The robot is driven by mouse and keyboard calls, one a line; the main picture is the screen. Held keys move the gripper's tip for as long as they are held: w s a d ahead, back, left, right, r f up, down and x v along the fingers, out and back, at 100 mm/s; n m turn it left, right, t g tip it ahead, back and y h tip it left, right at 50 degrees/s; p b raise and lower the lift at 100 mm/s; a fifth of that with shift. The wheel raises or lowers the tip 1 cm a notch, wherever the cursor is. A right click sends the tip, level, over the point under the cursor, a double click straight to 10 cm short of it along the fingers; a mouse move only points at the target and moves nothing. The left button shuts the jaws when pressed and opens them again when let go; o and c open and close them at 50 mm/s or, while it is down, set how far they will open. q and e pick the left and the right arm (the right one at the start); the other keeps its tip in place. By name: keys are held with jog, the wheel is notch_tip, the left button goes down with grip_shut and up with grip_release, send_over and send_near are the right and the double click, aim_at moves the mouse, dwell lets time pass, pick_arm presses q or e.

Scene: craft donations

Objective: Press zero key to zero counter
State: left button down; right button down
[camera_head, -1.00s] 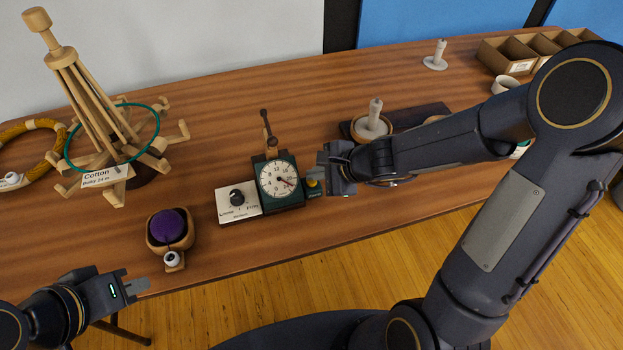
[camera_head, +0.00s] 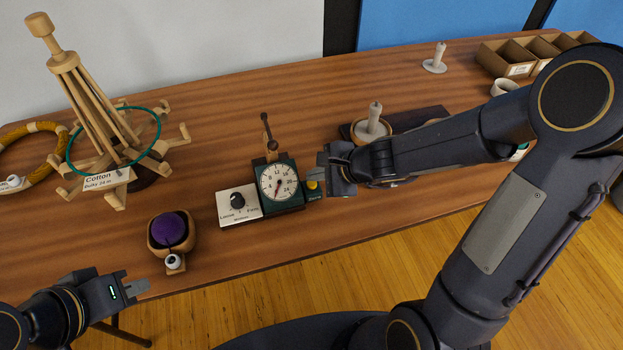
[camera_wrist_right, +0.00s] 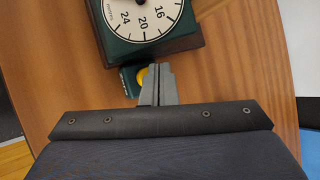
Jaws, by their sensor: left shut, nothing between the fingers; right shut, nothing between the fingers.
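The counter (camera_head: 279,183) is a dark green box with a round white dial, standing mid-table. Its dark pointer points roughly downward in the head view. The yellow zero key (camera_head: 312,185) sits on a small green block at the counter's right side; it also shows in the right wrist view (camera_wrist_right: 141,75), partly covered by my fingers. My right gripper (camera_head: 322,172) is shut and empty, its tips right at the key; I cannot tell whether they touch it. The shut fingertips also show in the right wrist view (camera_wrist_right: 158,72). My left gripper (camera_head: 140,286) is shut and empty near the table's front edge.
A white plate with a black knob (camera_head: 237,200) adjoins the counter's left side. A purple yarn ball (camera_head: 173,229) sits in a wooden bowl to the left. A wooden yarn swift (camera_head: 95,110) stands at far left. Cardboard bins (camera_head: 520,60) are at the back right.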

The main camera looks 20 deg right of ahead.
aim_at(316, 185)
jog(key=shift+r, duration=0.3)
notch_tip(316, 185, up, 5)
jog(key=p, duration=0.4)
jog(key=shift+p, duration=0.4)
jog(key=shift+f, duration=0.1)
dwell(0.4)
jog(key=s+r+n+y, duration=0.1)
jog(key=s+r+n, duration=0.85)
jog(key=r, duration=0.25)
jog(key=s+d+n+h, duration=0.1)
jog(key=s+d+n, duration=0.2)
jog(key=s, duration=0.3)
jog(key=s+d+n+g+h+p, duration=0.1)
jog(key=s+d+n+h, duration=0.1)
jog(key=s+d+n, duration=0.1)
jog(key=s+n, duration=0.1)
jog(key=s, duration=0.1)
jog(key=shift+s+d+f+h, duration=0.25)
jog(key=shift+s+h, duration=0.05)
jog(key=shift+s, duration=0.05)
